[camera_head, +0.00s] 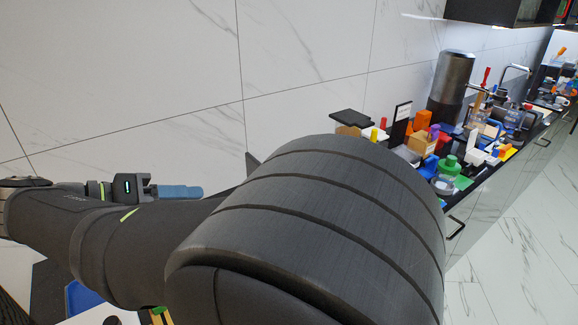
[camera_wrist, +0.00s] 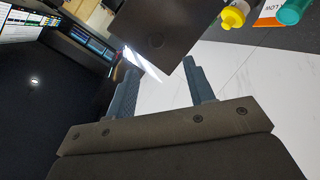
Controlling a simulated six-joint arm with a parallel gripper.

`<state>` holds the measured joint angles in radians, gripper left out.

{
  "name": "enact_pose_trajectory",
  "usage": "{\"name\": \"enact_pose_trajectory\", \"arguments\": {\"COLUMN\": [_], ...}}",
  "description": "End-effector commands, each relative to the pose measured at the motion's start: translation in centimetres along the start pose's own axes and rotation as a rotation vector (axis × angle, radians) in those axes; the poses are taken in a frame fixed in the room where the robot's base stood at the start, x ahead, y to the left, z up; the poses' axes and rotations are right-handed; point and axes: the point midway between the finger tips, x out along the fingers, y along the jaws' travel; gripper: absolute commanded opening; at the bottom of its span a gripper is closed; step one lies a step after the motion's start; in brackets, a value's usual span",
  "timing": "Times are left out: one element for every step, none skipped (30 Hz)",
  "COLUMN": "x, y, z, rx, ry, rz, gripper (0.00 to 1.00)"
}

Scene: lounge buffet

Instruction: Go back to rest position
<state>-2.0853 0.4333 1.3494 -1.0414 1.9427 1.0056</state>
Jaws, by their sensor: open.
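My gripper (camera_wrist: 161,65) is open in the wrist view, with its two dark blue-grey fingers apart and nothing between them. In the head view my gripper (camera_head: 200,192) is at the left, its blue-grey fingers pointing right in front of the white marble wall. My large dark arm link fills the lower middle of the head view and hides much of what lies behind it. No object is held.
A crowded counter of colourful items, including a green-capped container (camera_head: 448,167) and a dark cylinder (camera_head: 451,84), runs along the right. The wrist view shows a dark panel (camera_wrist: 155,28), a yellow-topped bottle (camera_wrist: 233,16) and a lit screen (camera_wrist: 28,22).

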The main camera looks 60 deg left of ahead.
Motion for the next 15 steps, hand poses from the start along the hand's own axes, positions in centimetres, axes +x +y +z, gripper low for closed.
{"name": "enact_pose_trajectory", "arguments": {"x": [0.1,0.3,0.5,0.8,1.1,1.7,2.1,2.6,3.4,4.0,4.6,5.4,6.0,6.6,7.4], "y": [0.0,0.0,0.1,0.1,0.1,0.1,0.1,0.1,0.1,0.1,0.1,0.1,0.1,0.1,0.2], "z": [0.0,0.0,0.0,0.0,0.0,0.0,0.0,0.0,0.0,0.0,0.0,0.0,0.0,0.0,0.0], "rx": [0.000,0.001,0.001,0.001,0.001,0.001,0.001,0.001,0.001,0.001,0.001,0.001,0.001,0.001,0.002], "ry": [0.000,-0.001,-0.001,-0.002,-0.002,-0.002,-0.002,-0.003,-0.003,-0.003,-0.003,-0.003,-0.003,-0.003,-0.003], "rz": [0.000,0.001,0.001,0.002,0.002,0.002,0.002,0.003,0.003,0.003,0.004,0.003,0.004,0.004,0.003], "gripper": [0.49,0.49,0.49,0.49,0.49,0.49,0.49,0.49,0.49,0.49,0.49,0.49,0.49,0.49,0.49]}}
